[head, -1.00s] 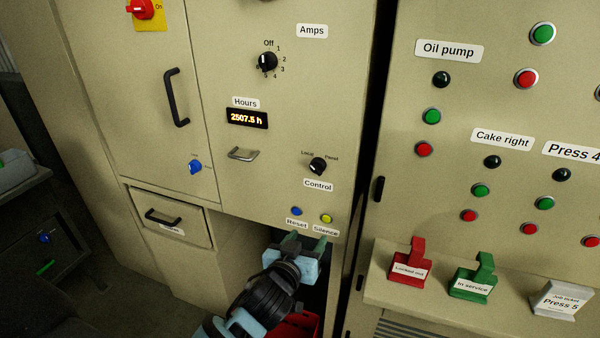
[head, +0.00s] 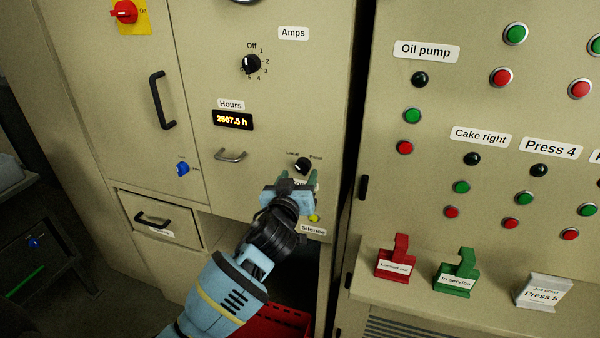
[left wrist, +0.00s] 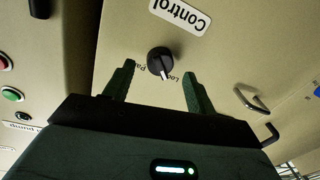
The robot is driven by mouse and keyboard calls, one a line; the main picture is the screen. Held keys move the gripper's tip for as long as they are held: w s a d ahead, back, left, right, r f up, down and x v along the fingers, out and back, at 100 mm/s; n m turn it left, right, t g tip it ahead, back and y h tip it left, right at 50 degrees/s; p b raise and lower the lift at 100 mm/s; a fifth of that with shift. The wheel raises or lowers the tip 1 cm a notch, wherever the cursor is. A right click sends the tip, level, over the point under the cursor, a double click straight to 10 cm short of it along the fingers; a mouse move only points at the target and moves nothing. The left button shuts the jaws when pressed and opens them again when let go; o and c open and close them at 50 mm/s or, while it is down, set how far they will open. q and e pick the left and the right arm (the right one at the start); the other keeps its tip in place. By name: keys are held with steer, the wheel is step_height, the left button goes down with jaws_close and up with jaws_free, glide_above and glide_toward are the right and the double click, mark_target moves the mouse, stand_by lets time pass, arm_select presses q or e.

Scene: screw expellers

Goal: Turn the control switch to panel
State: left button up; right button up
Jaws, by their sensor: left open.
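The control switch (head: 303,166) is a black round knob on the beige panel, with small marks Local at its upper left and Panel at its upper right. In the left wrist view the knob (left wrist: 160,62) appears upside down, and its white pointer line leans toward the Local mark. My left gripper (head: 299,178) is open just below the knob in the head view, covering most of the Control label. In the left wrist view its green fingers (left wrist: 158,75) stand either side of the knob, apart from it. I cannot tell their distance from the panel. My right gripper is not in view.
The Silence button (head: 314,218) is just below my left gripper. A metal handle (head: 230,156) and the hours display (head: 232,121) are to the left. Red (head: 396,257) and green (head: 457,272) tags stand on a ledge at the right. A red crate (head: 285,322) lies below.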

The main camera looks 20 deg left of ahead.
mark_target(302, 167)
arm_select(q)
steer(key=shift+w, duration=1.35)
steer(key=shift+c, duration=0.5)
steer(key=c, duration=0.9)
